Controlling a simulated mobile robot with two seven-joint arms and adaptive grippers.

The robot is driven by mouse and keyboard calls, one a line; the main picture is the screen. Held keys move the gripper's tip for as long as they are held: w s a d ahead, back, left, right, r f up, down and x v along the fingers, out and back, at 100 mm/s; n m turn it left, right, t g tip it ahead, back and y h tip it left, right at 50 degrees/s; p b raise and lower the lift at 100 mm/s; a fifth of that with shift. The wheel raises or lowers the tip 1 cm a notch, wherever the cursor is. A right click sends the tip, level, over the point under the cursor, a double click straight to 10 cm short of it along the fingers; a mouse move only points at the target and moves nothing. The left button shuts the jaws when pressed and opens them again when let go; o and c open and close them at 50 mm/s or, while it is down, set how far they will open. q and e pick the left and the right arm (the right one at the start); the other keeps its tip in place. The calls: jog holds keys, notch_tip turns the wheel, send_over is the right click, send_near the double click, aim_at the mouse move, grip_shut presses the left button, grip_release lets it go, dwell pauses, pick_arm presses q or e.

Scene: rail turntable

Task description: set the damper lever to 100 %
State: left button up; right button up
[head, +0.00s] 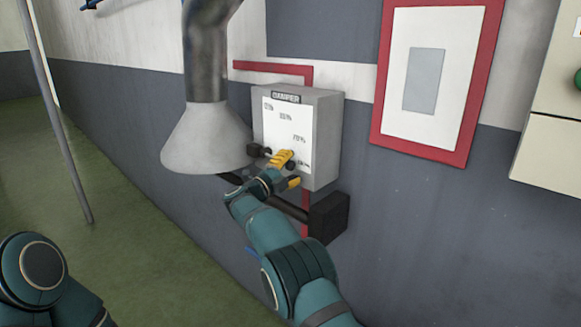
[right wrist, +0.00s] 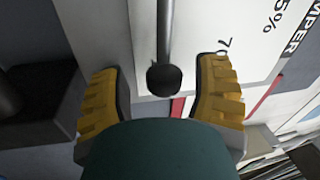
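The damper box (head: 325,135) is a grey wall box with a white scale plate (head: 283,118) on its front and a DAMPER label. The percent marks are small and partly hidden. The damper lever shows in the right wrist view as a dark rod ending in a round black knob (right wrist: 163,80). My right gripper (head: 288,171) is at the lower part of the plate. Its yellow fingers are open, one on each side of the knob (head: 290,165), with gaps visible in the right wrist view (right wrist: 163,95). My left gripper is out of view.
A grey duct with a flared hood (head: 207,140) stands close on the left of the box. A dark block (head: 328,218) with a bar sits below it. A red-framed panel (head: 440,75) hangs on the right. Green floor (head: 120,250) is clear at left.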

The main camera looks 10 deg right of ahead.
jog(key=shift+a, duration=0.15)
jog(key=v, duration=1.1)
jog(key=shift+s+a, duration=0.3)
jog(key=d+f+n+t+y, duration=0.1)
jog(key=d+f+n+y, duration=0.4)
jog(key=f, duration=0.5)
jog(key=d+f+n+t+y, duration=0.1)
jog(key=d+f+n+y, duration=0.3)
jog(key=f+n, duration=0.45)
jog(key=s+f+n+g+y, duration=0.4)
jog(key=s+f+n+y, duration=0.15)
jog(key=s+f, duration=0.7)
jog(key=s+f+n+g+y, duration=0.1)
jog(key=s+f+n+g, duration=0.1)
jog(key=s, duration=0.7)
jog(key=s+a+f+n+g+y, duration=0.1)
jog(key=s+f+n+g+y, duration=0.1)
jog(key=s, duration=0.7)
jog(key=s+a+f+n+g+y, duration=0.1)
jog(key=s+g, duration=0.3)
jog(key=s, duration=0.5)
jog(key=shift+f+n+g+y, duration=0.3)
jog(key=shift+f+n+y, duration=0.1)
jog(key=shift+f+y, duration=0.4)
